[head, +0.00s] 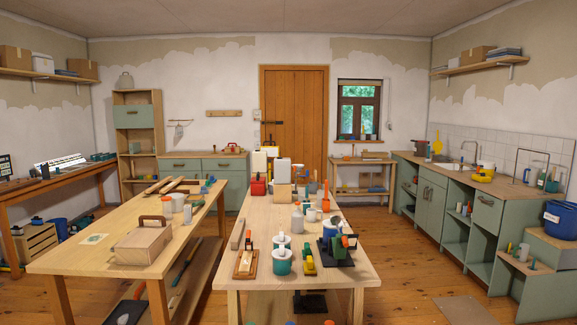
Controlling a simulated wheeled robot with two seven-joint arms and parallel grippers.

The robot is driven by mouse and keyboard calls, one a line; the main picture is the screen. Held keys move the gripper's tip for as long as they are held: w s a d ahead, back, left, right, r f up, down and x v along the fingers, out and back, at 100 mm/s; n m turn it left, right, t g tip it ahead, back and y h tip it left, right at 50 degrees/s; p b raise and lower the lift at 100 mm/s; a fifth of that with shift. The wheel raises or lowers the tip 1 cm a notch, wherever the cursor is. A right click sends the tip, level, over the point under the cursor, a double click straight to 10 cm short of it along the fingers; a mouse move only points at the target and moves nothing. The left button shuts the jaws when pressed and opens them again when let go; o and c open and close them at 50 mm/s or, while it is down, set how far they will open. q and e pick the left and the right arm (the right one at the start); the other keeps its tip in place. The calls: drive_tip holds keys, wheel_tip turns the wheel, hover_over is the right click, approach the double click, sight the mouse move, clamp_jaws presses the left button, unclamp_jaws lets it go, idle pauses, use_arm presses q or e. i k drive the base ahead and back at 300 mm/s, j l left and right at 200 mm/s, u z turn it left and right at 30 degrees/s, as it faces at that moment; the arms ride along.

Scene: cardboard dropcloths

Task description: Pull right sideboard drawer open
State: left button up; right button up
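The sideboard is a low green cabinet with a wooden top (200,154), against the back wall left of the wooden door. Its right drawer (224,164) is in the upper row below the top and looks shut, flush with the front. The left drawer (180,164) beside it also looks shut. Neither of my grippers shows in the head view.
A long middle table (300,264) full of tools and containers and a left table (75,258) with a wooden toolbox (143,246) stand between me and the sideboard. A narrow floor gap (205,262) runs between them. Green counters (455,215) line the right wall.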

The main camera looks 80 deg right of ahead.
sight(208, 164)
drive_tip(key=z, duration=2.25)
drive_tip(key=i+j+u, duration=0.4)
drive_tip(key=u, duration=0.2)
drive_tip(key=i+j+u, duration=0.3)
drive_tip(key=u, duration=0.15)
drive_tip(key=i+j+u, duration=0.1)
drive_tip(key=i+u, duration=0.7)
drive_tip(key=u, duration=0.15)
drive_tip(key=i+u, duration=0.45)
drive_tip(key=i, duration=1.4)
drive_tip(key=i+z, duration=0.45)
drive_tip(key=i+j+z, duration=0.1)
drive_tip(key=i+z, duration=0.3)
drive_tip(key=i, duration=0.25)
drive_tip(key=i+j+z, duration=0.3)
drive_tip(key=i+z, duration=0.15)
drive_tip(key=i+l+z, duration=0.25)
drive_tip(key=i+z, duration=0.15)
drive_tip(key=i+l+z, duration=0.1)
drive_tip(key=i+z, duration=0.7)
drive_tip(key=i+j+z, duration=0.2)
drive_tip(key=i+z, duration=0.2)
drive_tip(key=i, duration=4.9)
drive_tip(key=l+z, duration=0.05)
drive_tip(key=l, duration=0.15)
